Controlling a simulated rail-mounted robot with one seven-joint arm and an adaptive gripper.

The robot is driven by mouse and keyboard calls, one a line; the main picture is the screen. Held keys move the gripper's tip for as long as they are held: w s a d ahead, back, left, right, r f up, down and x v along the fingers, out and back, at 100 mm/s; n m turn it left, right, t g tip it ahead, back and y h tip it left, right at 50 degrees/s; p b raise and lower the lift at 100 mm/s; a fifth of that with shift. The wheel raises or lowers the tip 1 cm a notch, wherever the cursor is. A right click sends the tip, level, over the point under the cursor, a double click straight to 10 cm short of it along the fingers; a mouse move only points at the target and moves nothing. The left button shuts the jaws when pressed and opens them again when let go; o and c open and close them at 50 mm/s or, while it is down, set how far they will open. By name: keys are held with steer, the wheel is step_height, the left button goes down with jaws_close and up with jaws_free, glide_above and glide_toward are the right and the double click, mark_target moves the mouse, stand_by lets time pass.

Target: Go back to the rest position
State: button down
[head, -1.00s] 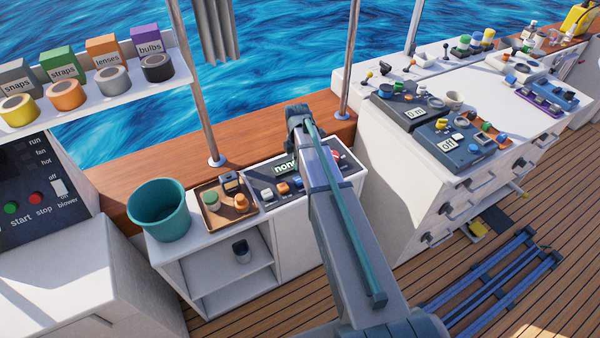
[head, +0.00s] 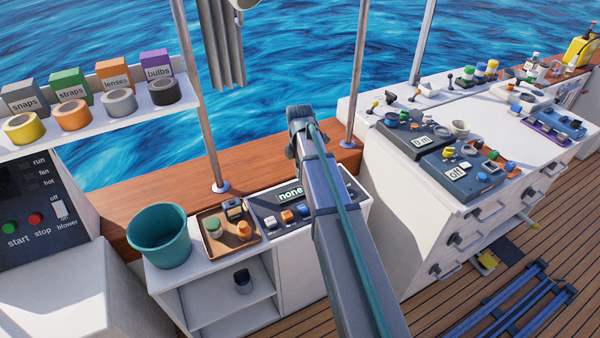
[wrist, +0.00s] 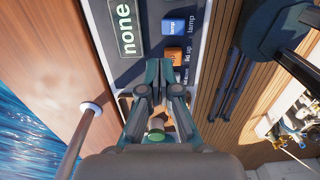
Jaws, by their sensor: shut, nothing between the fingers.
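My gripper (wrist: 165,88) shows in the wrist view with its two fingers drawn together and nothing between them. It hangs over the low cabinet, above a dark panel (wrist: 140,68) with a display reading "none" and blue and orange buttons. In the head view my arm reaches over the right part of the same panel (head: 265,208), and the gripper itself is hidden behind the arm.
A teal bucket (head: 159,240) and a brown tray (head: 212,249) with small items stand left of the panel. Metal posts (head: 200,110) rise from the wooden rail near the arm. A white workbench (head: 525,120) with devices is at right. Blue rails (head: 510,300) lie on the deck.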

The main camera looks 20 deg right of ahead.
steer(key=s+a+f+m, duration=0.4)
steer(key=s+f+m, duration=0.5)
steer(key=s+m, duration=0.15)
steer(key=s+a+f+m, duration=0.4)
steer(key=s+f+m, duration=0.6)
steer(key=s, duration=0.2)
steer(key=s+f+g, duration=0.3)
steer(key=s+f, duration=0.6)
steer(key=s, duration=0.5)
steer(key=s+f+g, duration=0.3)
steer(key=s+f, duration=0.6)
steer(key=s, duration=0.5)
steer(key=shift+s+f+n+g+b, duration=0.15)
steer(key=shift+f+n+g+b, duration=0.1)
steer(key=shift+n+g+b, duration=0.15)
steer(key=c, duration=1.9)
jaws_free()
